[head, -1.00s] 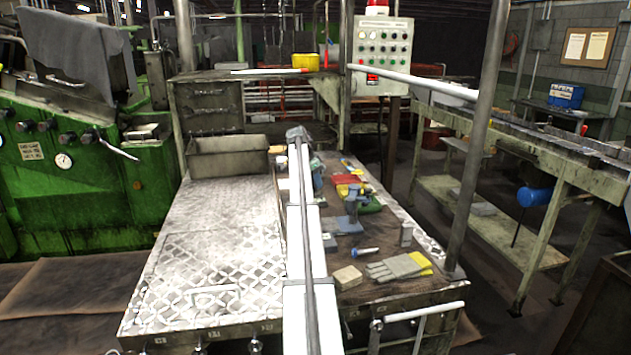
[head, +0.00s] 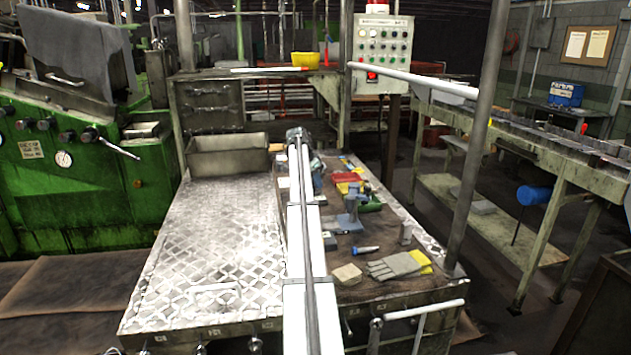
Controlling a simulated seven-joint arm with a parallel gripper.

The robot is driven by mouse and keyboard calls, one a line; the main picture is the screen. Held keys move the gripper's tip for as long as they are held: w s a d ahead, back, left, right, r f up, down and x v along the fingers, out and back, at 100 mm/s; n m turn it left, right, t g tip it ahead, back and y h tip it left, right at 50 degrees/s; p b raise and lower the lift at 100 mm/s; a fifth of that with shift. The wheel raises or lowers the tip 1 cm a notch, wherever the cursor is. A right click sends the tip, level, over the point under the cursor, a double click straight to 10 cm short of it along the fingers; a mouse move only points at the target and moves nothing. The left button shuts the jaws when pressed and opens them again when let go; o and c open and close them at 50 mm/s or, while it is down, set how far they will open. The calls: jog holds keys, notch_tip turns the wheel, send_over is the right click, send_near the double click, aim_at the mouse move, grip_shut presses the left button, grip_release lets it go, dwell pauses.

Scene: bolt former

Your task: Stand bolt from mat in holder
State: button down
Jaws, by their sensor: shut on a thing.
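My gripper (head: 297,136) is at the far end of my outstretched arm, over the back of the bench near the left edge of the brown mat. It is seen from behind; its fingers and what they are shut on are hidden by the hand. I cannot make out a bolt in it. The mat (head: 385,287) covers the right part of the bench. A blue-grey upright stand (head: 350,212), perhaps the holder, is on it, to the right of and nearer than my gripper. A small blue object with a pale end (head: 365,250) lies in front of the stand.
Grey-and-yellow gloves (head: 396,265), a tan block (head: 347,274) and a small grey upright piece (head: 405,234) lie near the mat's front. Red, yellow and green items (head: 348,182) crowd its back. A metal bin (head: 228,158) stands back left; the metal plate (head: 195,250) is clear.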

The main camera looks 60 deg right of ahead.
jog(key=shift+f, duration=0.4)
jog(key=c, duration=0.9)
grip_release()
jog(key=shift+c, duration=0.2)
jog(key=v, duration=1.4)
